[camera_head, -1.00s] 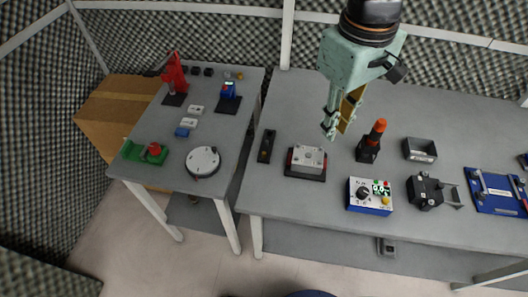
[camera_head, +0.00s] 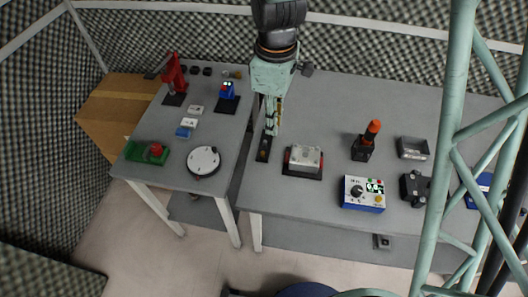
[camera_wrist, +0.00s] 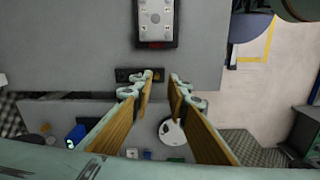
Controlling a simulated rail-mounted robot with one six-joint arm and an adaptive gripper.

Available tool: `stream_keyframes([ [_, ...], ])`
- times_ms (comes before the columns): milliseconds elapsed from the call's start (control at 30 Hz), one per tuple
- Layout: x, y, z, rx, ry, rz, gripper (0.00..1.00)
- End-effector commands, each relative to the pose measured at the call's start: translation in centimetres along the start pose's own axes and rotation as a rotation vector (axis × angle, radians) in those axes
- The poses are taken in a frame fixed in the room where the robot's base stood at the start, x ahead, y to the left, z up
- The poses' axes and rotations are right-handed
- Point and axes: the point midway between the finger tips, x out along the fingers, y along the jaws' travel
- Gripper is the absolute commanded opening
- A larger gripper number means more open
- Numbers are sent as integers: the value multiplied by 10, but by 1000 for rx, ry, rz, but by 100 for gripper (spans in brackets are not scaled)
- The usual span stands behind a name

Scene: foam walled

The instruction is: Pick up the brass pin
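My gripper (camera_head: 270,131) points down over the far end of a small black holder (camera_head: 262,155) near the left edge of the main table. In the wrist view my gripper (camera_wrist: 162,78) is open, with nothing visible between its fingertips. The black holder (camera_wrist: 124,74) shows there just beyond the tips, partly hidden by the left finger. I cannot make out the brass pin clearly; a small brownish spot shows on the holder in the head view. I cannot tell whether the fingers touch the holder.
A silver block on a black and red base (camera_head: 304,160) stands right of the holder. An orange-topped tool (camera_head: 367,141) and a blue control box (camera_head: 364,194) stand farther right. The left table holds a white round dial (camera_head: 203,161). A gap separates the tables.

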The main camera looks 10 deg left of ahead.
Motion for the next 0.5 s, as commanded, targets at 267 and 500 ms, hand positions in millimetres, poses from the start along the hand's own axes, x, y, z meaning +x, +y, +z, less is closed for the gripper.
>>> stream_keyframes([
  [267,19,0,-33,-134,2,-5,15],
  [500,23,0,-38,-153,2,-6,15],
])
